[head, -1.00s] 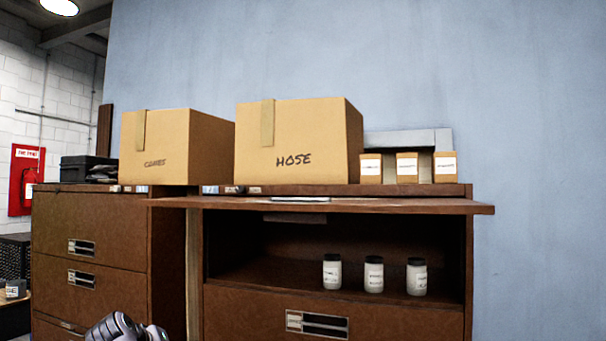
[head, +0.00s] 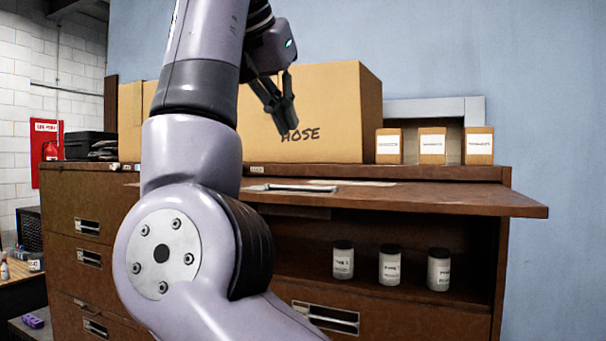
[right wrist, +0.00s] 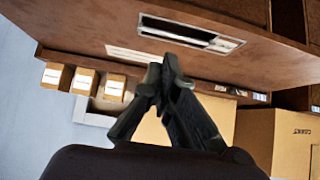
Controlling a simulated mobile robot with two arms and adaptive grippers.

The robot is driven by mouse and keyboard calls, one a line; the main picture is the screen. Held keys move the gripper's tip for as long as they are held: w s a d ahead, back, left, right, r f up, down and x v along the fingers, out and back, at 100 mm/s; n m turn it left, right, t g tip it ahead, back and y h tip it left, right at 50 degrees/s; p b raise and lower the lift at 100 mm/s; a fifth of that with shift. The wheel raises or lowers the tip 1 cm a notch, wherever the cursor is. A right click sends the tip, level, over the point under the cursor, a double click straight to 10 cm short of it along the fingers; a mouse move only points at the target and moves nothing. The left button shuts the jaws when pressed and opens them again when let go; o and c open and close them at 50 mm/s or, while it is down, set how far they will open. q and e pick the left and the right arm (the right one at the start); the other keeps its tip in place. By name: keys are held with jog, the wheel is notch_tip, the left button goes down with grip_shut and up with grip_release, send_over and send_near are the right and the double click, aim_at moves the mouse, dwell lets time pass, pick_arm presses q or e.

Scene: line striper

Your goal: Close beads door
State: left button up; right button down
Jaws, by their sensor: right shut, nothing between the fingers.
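The open door (head: 440,196) is a brown flap. It is raised and sticks out roughly level above an open cabinet compartment. Several white jars with dark lids, among them one jar (head: 390,266), stand inside. My right gripper (head: 284,118) is shut and empty, above the flap and in front of the HOSE box. In the right wrist view, which looks upside down, the door (right wrist: 80,22) fills the top, with its metal handle (right wrist: 188,34). The gripper tips (right wrist: 164,72) appear close to it; I cannot tell if they touch. My left gripper is not in view.
The HOSE box (head: 340,105) and three small labelled boxes, one of them the middle box (head: 432,145), stand on the cabinet top. A closed drawer (head: 400,322) lies below the compartment. My right arm hides part of the cabinet's left side.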

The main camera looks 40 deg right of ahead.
jog(key=w+d+f, duration=0.1)
jog(key=d+f, duration=0.1)
jog(key=f, duration=0.2)
jog(key=w+d+f+p, duration=0.1)
jog(key=d+f, duration=0.2)
jog(key=f, duration=0.2)
jog(key=shift+w+d+f, duration=0.25)
jog(key=shift+f, duration=0.05)
jog(key=shift+d, duration=0.1)
